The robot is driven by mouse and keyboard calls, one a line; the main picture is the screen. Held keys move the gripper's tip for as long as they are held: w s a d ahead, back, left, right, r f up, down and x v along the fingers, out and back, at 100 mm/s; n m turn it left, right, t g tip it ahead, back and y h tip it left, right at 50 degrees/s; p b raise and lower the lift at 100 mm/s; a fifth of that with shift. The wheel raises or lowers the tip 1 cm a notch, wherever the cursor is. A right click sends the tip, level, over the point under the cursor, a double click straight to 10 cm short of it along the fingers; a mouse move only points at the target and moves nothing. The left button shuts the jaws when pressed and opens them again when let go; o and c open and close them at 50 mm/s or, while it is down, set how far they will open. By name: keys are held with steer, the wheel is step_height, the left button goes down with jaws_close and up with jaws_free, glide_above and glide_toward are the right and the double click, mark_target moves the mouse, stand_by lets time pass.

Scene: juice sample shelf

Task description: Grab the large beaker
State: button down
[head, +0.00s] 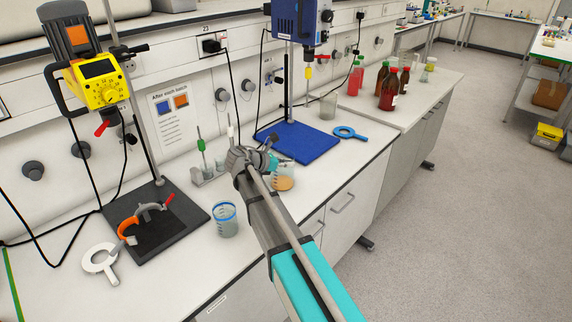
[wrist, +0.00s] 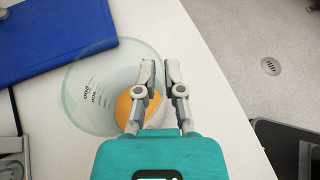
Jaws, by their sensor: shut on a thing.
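The large beaker (head: 287,173) is clear glass with orange liquid at its bottom. It stands on the bench just in front of the blue base plate, partly hidden by my arm. In the wrist view the beaker (wrist: 88,92) is seen from above, with printed marks on its wall. My gripper (wrist: 160,70) is at the beaker's right side, one finger on each side of the rim, shut on its wall. In the head view my gripper (head: 284,162) is small and reaches the beaker's top. I cannot tell whether the beaker is lifted.
A blue-rimmed beaker (head: 226,220) stands left of my arm. A blue stirrer base (head: 297,142), a blue ring (head: 350,132) and a clear beaker (head: 328,106) are behind. A tube rack (head: 208,174) and dark stand base (head: 160,225) are left. Brown bottles (head: 389,90) stand farther right.

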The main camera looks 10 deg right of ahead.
steer(key=shift+r, duration=0.3)
steer(key=shift+r+p, duration=1.35)
steer(key=shift+p, duration=0.15)
steer(key=s+d+r+p, duration=0.1)
steer(key=s+r+p, duration=0.8)
steer(key=s, duration=0.4)
steer(key=shift+s+d+r, duration=0.2)
steer(key=shift+s+r, duration=0.05)
steer(key=shift+s, duration=0.05)
steer(key=shift+s+p, duration=0.15)
steer(key=shift+p, duration=0.15)
